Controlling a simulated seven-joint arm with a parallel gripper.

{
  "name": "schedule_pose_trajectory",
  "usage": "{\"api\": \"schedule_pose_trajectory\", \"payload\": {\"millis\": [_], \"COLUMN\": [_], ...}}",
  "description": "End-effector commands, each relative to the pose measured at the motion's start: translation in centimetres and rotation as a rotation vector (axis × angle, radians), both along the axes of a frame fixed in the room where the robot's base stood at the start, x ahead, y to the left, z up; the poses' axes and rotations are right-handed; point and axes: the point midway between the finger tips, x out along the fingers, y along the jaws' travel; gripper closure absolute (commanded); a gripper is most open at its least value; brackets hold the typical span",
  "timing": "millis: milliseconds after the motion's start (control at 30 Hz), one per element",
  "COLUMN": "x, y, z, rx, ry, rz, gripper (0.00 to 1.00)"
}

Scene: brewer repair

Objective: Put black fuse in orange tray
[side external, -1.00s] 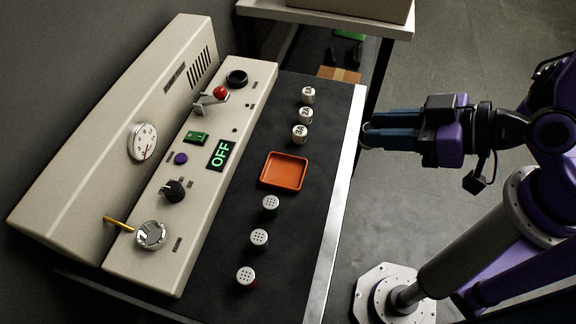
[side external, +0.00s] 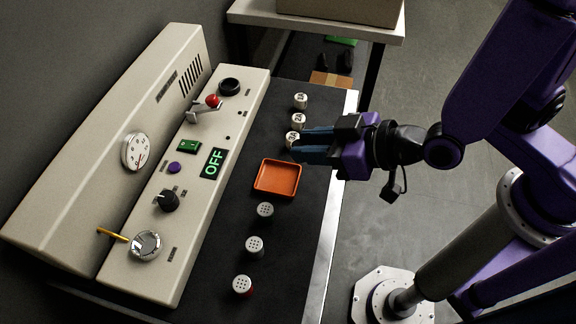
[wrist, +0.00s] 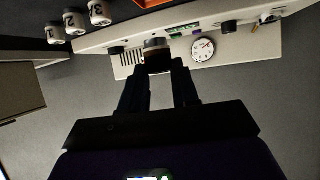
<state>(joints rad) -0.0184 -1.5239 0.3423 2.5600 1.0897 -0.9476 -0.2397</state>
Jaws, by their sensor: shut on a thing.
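The orange tray (side external: 277,178) lies empty on the dark bench mat, left of and below my gripper's tips in the side view. Its edge also shows at the top of the wrist view (wrist: 152,2). My gripper (side external: 301,144) points left over the bench near the white numbered cylinders. In the wrist view, its fingers (wrist: 159,76) are shut on a short dark cylinder (wrist: 157,55) with a brownish band, which looks like the black fuse. In the side view the fuse is not clearly visible at the fingertips.
Three white numbered cylinders (side external: 301,101) stand behind the tray, close to my gripper. Three grey-topped parts (side external: 254,245) stand in front of it. The beige brewer panel (side external: 150,222), with a lever (side external: 203,109), knobs and an "OFF" display (side external: 214,163), runs along the left.

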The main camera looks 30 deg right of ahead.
Motion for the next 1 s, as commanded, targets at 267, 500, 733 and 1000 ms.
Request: {"api": "schedule_pose_trajectory", "payload": {"millis": [267,500,733,1000], "x": [1.7,2.3,2.6,2.6], "y": [1.8,2.5,2.8,2.8], "z": [-3.2,-4.2,-6.3,-7.7], "rx": [-0.001,0.0,-0.004,0.0], "ry": [0.003,0.001,0.002,0.001], "rz": [-0.001,0.0,0.001,0.0], "gripper": [1.0,1.0,1.0,1.0]}}
